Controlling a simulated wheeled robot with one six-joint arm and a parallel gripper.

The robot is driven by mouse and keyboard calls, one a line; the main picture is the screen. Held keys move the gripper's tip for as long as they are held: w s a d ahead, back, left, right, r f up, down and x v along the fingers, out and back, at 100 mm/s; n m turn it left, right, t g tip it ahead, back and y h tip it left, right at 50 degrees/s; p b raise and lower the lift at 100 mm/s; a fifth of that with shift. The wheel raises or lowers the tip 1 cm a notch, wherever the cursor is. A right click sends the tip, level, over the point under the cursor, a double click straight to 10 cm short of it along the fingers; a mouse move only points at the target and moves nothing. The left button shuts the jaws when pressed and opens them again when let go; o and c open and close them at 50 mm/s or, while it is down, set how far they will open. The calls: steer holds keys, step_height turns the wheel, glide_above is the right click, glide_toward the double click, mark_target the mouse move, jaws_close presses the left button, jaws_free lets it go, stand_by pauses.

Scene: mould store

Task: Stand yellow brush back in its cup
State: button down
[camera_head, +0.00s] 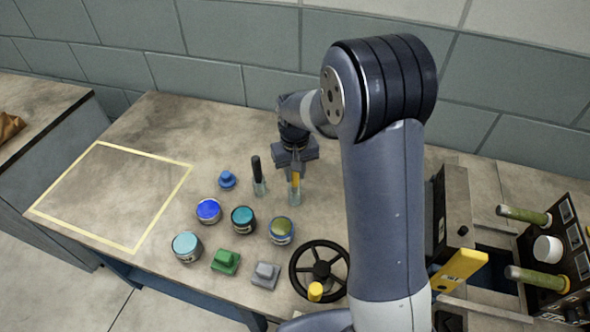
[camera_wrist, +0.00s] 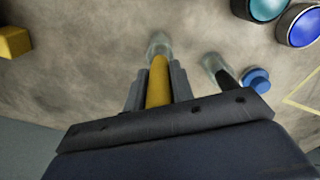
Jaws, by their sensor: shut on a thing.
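The yellow brush (camera_head: 296,178) is held upright in my gripper (camera_head: 296,166), which is shut on its handle. In the wrist view, the yellow handle (camera_wrist: 158,84) sits between the two grey fingers (camera_wrist: 158,90). A clear cup (camera_head: 294,197) is directly below the gripper, and it also shows in the wrist view (camera_wrist: 159,44). The brush's lower end overlaps the cup's mouth; I cannot tell how deep inside it is. To the left in the head view, a second clear cup (camera_head: 259,188) holds a black-handled brush (camera_head: 256,167).
A blue knobbed piece (camera_head: 227,180), several paint jars (camera_head: 243,219), a green block (camera_head: 226,261) and a grey block (camera_head: 265,274) stand nearby. A black handwheel (camera_head: 320,268) lies at the front. The taped square (camera_head: 120,243) at left is empty.

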steer(key=shift+f, duration=0.1)
steer(key=c, duration=1.1)
jaws_free()
steer(key=shift+c, duration=0.2)
step_height(320, 180, up, 11)
steer(key=shift+f, duration=0.1)
step_height(320, 180, down, 11)
steer(key=shift+f, duration=0.1)
step_height(320, 180, up, 3)
steer(key=shift+f+p, duration=0.2)
steer(key=shift+p, duration=0.65)
steer(key=shift+r, duration=0.4)
